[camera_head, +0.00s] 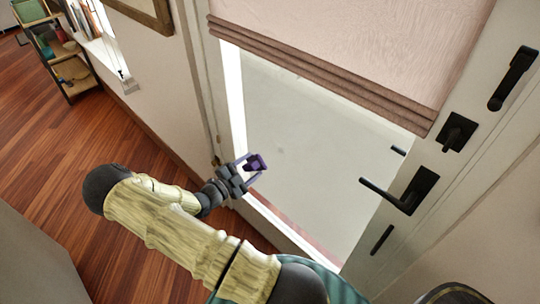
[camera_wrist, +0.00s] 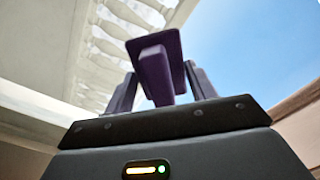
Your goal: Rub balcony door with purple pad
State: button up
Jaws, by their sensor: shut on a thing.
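The balcony door (camera_head: 318,142) has a white frame and a large glass pane, with a folded pinkish blind (camera_head: 350,45) over its upper part. A black lever handle (camera_head: 405,192) is on its right side. My gripper (camera_head: 255,166) is shut on the small purple pad (camera_head: 258,162) and holds it in front of the lower left part of the glass. The wrist view shows the pad (camera_wrist: 155,62) between the two fingers (camera_wrist: 160,88). I cannot tell whether the pad touches the glass.
A wooden shelf (camera_head: 60,65) with several items stands at the far left, beside a window sill (camera_head: 103,57) with books. The wooden floor (camera_head: 75,170) is clear at left. Another black handle (camera_head: 512,78) is at upper right. A white balustrade (camera_wrist: 110,35) shows in the wrist view.

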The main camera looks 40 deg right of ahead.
aim_at(285, 153)
jog(key=shift+d, duration=0.1)
jog(key=shift+w+d+p, duration=0.15)
jog(key=shift+d+p, duration=0.35)
jog(key=shift+d, duration=1.2)
jog(key=shift+w+d+p, duration=0.15)
jog(key=shift+d+p, duration=0.3)
jog(key=shift+d, duration=1.25)
jog(key=shift+d, duration=1)
jog(key=shift+p, duration=0.4)
jog(key=shift+s+r+p, duration=0.15)
jog(key=shift+s+p, duration=0.55)
jog(key=shift+s, duration=0.25)
jog(key=shift+s+p, duration=0.6)
jog(key=shift+s, duration=0.4)
jog(key=shift+d, duration=0.2)
